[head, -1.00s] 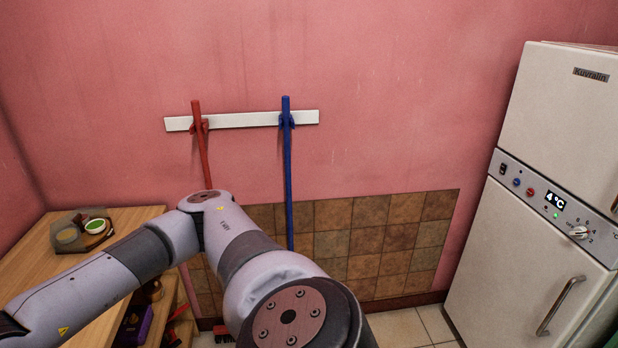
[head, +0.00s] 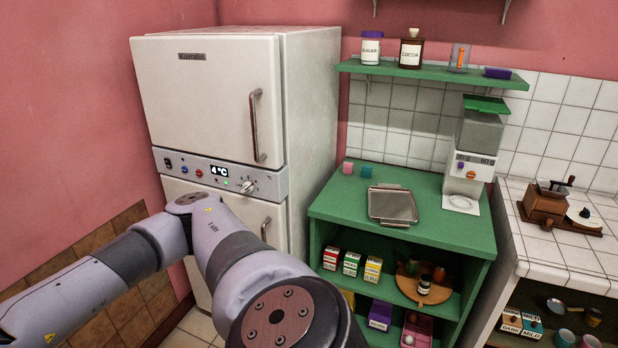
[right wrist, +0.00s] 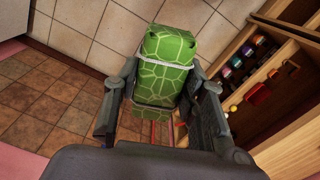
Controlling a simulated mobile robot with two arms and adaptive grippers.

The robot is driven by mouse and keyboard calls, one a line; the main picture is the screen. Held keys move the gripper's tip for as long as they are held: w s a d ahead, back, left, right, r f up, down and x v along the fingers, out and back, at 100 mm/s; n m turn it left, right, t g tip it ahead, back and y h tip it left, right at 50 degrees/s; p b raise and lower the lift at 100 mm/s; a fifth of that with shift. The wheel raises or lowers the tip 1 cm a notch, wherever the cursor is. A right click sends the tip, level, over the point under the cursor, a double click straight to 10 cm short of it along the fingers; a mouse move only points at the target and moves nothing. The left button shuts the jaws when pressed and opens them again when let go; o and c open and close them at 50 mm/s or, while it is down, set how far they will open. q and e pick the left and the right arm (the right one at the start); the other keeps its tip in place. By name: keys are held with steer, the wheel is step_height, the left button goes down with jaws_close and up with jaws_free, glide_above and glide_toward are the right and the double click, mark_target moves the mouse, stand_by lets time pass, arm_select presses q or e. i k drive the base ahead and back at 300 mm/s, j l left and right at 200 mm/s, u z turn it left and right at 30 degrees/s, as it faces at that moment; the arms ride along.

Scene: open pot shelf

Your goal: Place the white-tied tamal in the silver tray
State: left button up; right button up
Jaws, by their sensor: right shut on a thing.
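The silver tray (head: 392,205) lies empty on top of the green shelf unit, right of centre in the head view. In the right wrist view, my right gripper (right wrist: 158,98) is shut on the white-tied tamal (right wrist: 168,62), a green patterned bundle with a pale tie around it. The tamal sticks out past the fingers, above the tiled floor. An arm of mine crosses the lower left of the head view, but neither gripper shows there. The tray is not in the right wrist view.
A white fridge (head: 220,110) stands left of the green unit (head: 430,238). Two small blocks, pink and teal, lie behind the tray, and a white dispenser (head: 468,165) stands to its right. A green wall shelf (head: 430,72) with jars hangs above. A tiled counter (head: 560,240) is at right.

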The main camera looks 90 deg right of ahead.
mark_target(399, 206)
steer(key=l+z, duration=0.2)
steer(key=z, duration=0.25)
steer(key=l+z, duration=0.25)
steer(key=z, duration=0.25)
steer(key=l+z, duration=0.25)
steer(key=z, duration=0.2)
steer(key=l+z, duration=0.2)
steer(key=z, duration=0.3)
steer(key=i+l+z, duration=0.3)
steer(key=i+l, duration=0.15)
steer(key=l, duration=0.2)
steer(key=i+l+z, duration=0.3)
steer(key=i+l, duration=0.25)
